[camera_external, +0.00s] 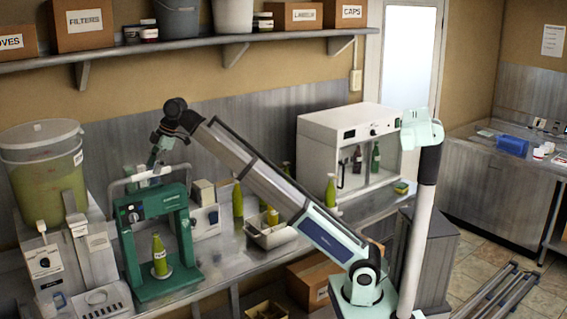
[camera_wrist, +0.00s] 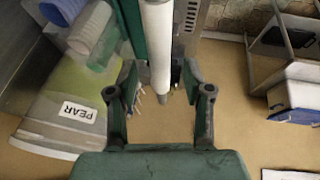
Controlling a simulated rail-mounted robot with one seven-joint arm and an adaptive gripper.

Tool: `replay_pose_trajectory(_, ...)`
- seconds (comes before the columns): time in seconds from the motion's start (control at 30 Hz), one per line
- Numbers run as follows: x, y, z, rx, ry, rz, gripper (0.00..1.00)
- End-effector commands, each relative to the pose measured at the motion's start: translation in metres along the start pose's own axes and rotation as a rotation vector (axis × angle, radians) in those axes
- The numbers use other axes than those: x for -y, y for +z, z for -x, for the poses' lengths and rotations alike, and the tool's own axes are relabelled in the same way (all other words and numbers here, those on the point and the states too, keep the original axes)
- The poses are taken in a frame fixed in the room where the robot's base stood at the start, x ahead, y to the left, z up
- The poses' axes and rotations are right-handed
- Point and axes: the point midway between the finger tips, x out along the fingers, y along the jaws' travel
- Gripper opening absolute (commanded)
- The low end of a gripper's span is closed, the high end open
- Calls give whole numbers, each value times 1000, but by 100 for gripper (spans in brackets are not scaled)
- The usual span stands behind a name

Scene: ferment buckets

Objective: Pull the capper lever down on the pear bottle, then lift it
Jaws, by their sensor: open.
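The green capper (camera_external: 155,240) stands on the steel counter at the left of the external view. A yellow-green bottle (camera_external: 160,258) with a label stands upright on its base. The pale lever bar (camera_external: 125,184) lies across the top of the capper and is raised. My gripper (camera_external: 155,163) is at this bar, pointing down from above. In the wrist view my gripper (camera_wrist: 160,85) is open, with the white lever bar (camera_wrist: 158,45) running between its fingers. I cannot tell whether either finger touches the bar. The bottle does not show clearly in the wrist view.
A large bucket (camera_external: 45,185) of green liquid stands left of the capper; a bucket labelled PEAR (camera_wrist: 55,95) shows in the wrist view. A white device (camera_external: 203,215) and a bottle tray (camera_external: 268,236) stand to the right. A shelf (camera_external: 190,50) with boxes runs above.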

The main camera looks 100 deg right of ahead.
Motion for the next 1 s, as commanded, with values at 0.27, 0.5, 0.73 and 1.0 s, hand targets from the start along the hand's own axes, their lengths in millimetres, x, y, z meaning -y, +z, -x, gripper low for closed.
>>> replay_pose_trajectory(0.27, 0, 0, -21, 0, 0, 0, 50)
replay_pose_trajectory(0.5, 0, 0, -22, 0, 0, 0, 50)
replay_pose_trajectory(0.73, 0, 0, -22, 0, 0, 0, 0)
replay_pose_trajectory(1.0, -1, 5, -22, 1, 13, -2, 0)
